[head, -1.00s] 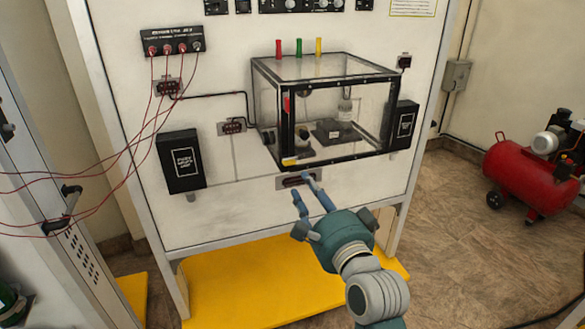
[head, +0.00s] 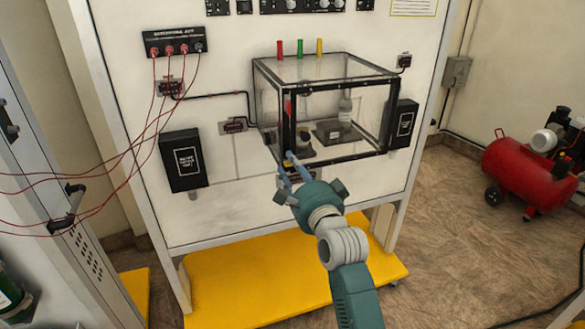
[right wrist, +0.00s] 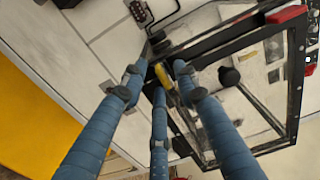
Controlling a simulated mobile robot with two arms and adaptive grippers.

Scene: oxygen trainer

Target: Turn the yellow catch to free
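The yellow catch (right wrist: 163,76) is on the black frame of the clear box, at its lower front left corner. In the right wrist view it lies among the fingertips, and in the head view the fingers largely cover it. My right gripper (right wrist: 157,76) has three blue fingers. They are spread, with a gap on either side of the catch; I cannot tell whether any finger touches it. In the head view the right gripper (head: 286,164) reaches up to that corner from below. My left gripper is not in view.
The clear box (head: 345,157) with black edges is mounted on a white panel (head: 235,195). Black units (head: 183,160) flank it. Red cables (head: 150,120) hang at the left. A yellow base (head: 240,280) lies below, and a red compressor (head: 527,172) stands at the right.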

